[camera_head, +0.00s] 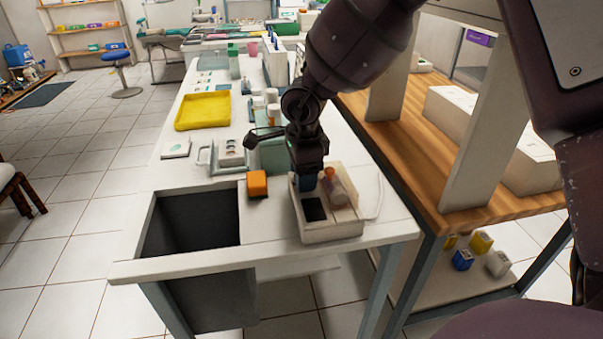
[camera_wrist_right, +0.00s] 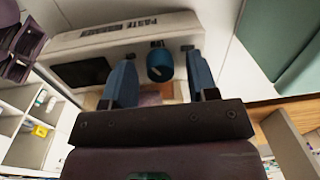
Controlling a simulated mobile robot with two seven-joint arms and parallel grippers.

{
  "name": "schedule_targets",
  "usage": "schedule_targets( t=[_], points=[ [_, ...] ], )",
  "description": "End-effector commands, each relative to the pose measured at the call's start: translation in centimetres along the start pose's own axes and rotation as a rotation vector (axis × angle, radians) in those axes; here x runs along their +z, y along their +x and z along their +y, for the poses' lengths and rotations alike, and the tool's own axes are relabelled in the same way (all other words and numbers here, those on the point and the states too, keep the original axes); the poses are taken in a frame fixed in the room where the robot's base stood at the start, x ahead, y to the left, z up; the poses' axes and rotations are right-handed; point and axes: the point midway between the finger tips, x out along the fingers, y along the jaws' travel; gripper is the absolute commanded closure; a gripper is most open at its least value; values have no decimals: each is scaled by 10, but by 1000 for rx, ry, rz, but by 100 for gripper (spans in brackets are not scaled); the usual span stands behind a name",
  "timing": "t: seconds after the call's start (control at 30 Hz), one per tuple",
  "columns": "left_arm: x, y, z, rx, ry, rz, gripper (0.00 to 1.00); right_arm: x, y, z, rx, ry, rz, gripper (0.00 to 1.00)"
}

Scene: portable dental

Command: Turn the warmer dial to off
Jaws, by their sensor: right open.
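The warmer (camera_head: 333,230) is a pale box on the near end of the white table, with a dark panel on its front and small containers in its top. In the right wrist view the warmer (camera_wrist_right: 110,38) carries the word PASTE and a dark panel. Its blue dial (camera_wrist_right: 160,65) with a light pointer mark sits between the two blue fingers of my right gripper (camera_wrist_right: 158,88). The fingers are open, with a gap on each side of the dial. In the head view my right gripper (camera_head: 307,178) is above the warmer and hides the dial. My left gripper is not in view.
An orange block (camera_head: 257,184) stands left of the warmer on the table. A yellow tray (camera_head: 203,110) lies farther back. A dark bin opening (camera_head: 195,218) is at the table's near left. A wooden bench (camera_head: 420,150) with a shelf frame stands at the right.

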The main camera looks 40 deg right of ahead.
Motion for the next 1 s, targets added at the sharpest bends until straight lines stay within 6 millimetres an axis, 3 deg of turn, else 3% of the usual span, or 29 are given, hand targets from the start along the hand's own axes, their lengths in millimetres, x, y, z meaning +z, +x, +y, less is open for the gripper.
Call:
schedule_targets(
  t=[0.27,0.6,1.0],
  points=[
    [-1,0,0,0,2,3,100,0,0,0,-2,0,-1,47],
    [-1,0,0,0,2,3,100,0,0,0,-1,0,0,96],
    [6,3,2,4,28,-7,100,1,5,0,4,-162,-11,96]
  ],
)
